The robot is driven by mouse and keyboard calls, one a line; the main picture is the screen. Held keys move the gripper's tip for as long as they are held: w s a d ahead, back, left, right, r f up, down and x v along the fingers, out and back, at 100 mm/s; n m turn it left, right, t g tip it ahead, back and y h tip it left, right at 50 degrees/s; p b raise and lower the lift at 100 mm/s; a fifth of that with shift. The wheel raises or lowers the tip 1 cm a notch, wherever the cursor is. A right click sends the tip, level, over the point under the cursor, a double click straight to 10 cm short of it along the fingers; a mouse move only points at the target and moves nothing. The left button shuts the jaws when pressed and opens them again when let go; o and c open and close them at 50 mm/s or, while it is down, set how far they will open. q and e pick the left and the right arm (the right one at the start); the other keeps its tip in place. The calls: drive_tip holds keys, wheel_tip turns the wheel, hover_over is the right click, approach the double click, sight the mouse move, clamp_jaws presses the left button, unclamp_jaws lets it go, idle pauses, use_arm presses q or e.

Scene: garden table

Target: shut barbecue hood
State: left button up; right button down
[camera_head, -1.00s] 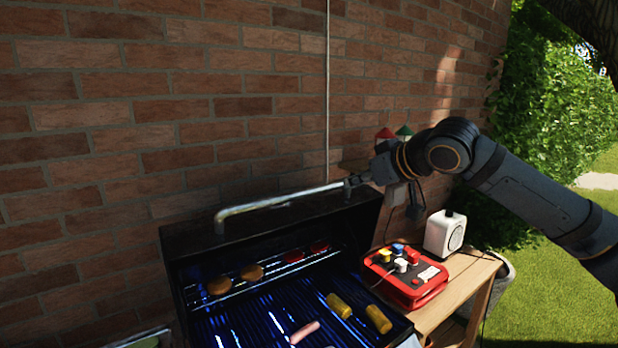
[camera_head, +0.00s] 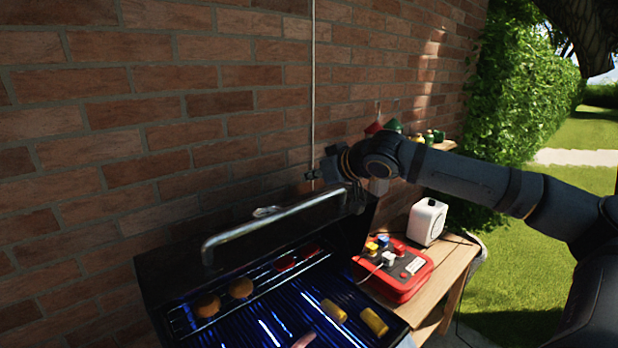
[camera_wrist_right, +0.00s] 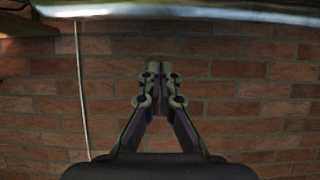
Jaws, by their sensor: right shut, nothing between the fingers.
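The barbecue hood (camera_head: 170,262) stands open at the back of the grill, by the brick wall. Its curved metal handle (camera_head: 270,220) runs along the hood's upper edge, and a metal bar crosses the top of the right wrist view (camera_wrist_right: 180,12). My right gripper (camera_head: 312,176) is shut and empty, behind and above the handle's right end, near the wall. I see no contact with the handle. The closed fingertips show in the right wrist view (camera_wrist_right: 160,70) against bricks. My left gripper is out of view.
Burgers (camera_head: 240,287), corn (camera_head: 374,321) and other food lie on the grill grate (camera_head: 285,325). A wooden side table (camera_head: 440,290) on the right holds a red box (camera_head: 400,285) and a white speaker-like box (camera_head: 428,222). A thin pipe (camera_head: 313,90) runs up the wall.

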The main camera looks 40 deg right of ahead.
sight(310, 200)
drive_tip(key=shift+w+p, duration=0.3)
drive_tip(key=shift+p, duration=0.15)
drive_tip(key=shift+w+f, duration=0.1)
drive_tip(key=shift+f, duration=0.25)
drive_tip(key=shift+w+a+f, duration=0.3)
drive_tip(key=shift+w+f, duration=0.35)
drive_tip(key=shift+w, duration=0.15)
drive_tip(key=shift+s+f+b, duration=0.5)
drive_tip(key=shift+s, duration=0.15)
drive_tip(key=s+f+b, duration=0.1)
drive_tip(key=b, duration=0.2)
drive_tip(key=shift+s+d+f+b, duration=0.1)
drive_tip(key=shift+d+f+b, duration=0.1)
drive_tip(key=shift+b, duration=0.15)
drive_tip(key=shift+a, duration=0.1)
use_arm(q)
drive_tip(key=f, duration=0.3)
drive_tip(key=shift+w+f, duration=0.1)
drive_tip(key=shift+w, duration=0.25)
use_arm(e)
drive_tip(key=shift+s, duration=0.1)
